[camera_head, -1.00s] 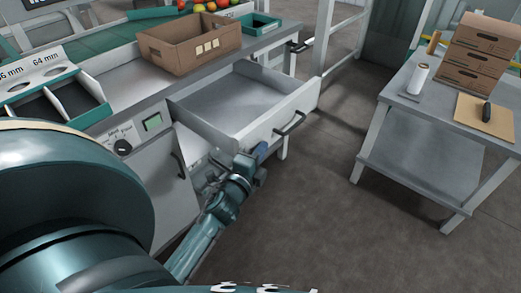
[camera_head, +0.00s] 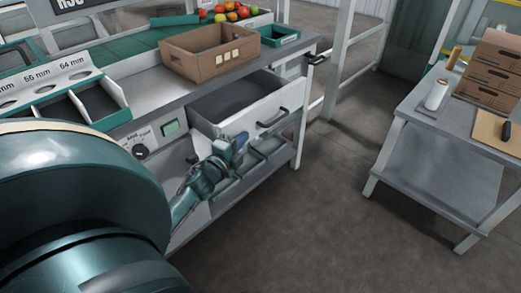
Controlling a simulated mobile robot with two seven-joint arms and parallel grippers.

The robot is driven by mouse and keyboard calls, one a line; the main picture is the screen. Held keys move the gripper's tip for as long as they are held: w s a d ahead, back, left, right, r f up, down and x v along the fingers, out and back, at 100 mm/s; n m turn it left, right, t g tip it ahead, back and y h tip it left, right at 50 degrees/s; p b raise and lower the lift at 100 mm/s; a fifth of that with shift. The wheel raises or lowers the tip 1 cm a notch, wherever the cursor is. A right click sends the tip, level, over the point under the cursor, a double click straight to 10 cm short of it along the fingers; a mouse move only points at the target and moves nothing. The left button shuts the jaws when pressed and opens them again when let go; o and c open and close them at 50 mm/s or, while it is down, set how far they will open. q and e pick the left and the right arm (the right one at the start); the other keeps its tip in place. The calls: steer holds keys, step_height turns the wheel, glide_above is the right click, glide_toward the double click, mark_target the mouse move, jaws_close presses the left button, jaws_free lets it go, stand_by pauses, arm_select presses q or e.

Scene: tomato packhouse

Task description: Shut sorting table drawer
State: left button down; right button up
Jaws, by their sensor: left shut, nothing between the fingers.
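The sorting table drawer (camera_head: 262,113) is grey-white with a dark bar handle (camera_head: 273,118) on its front. It stands partly open under the tabletop, and the inside that shows looks empty. My left gripper (camera_head: 241,143) is shut and empty. It is at the lower left of the drawer front, left of and below the handle. I cannot tell whether its fingertips touch the front. My right gripper is not in view.
A cardboard box (camera_head: 211,53) and a green tray (camera_head: 280,37) stand on the sorting table above the drawer. Tomatoes (camera_head: 232,13) lie behind. A packing table (camera_head: 420,115) with stacked cartons (camera_head: 493,68) stands at right. The floor between is clear.

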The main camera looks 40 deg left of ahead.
arm_select(q)
steer(key=a, duration=0.7)
steer(key=shift+w+b, duration=0.3)
steer(key=shift+b, duration=0.05)
steer(key=shift+d, duration=0.1)
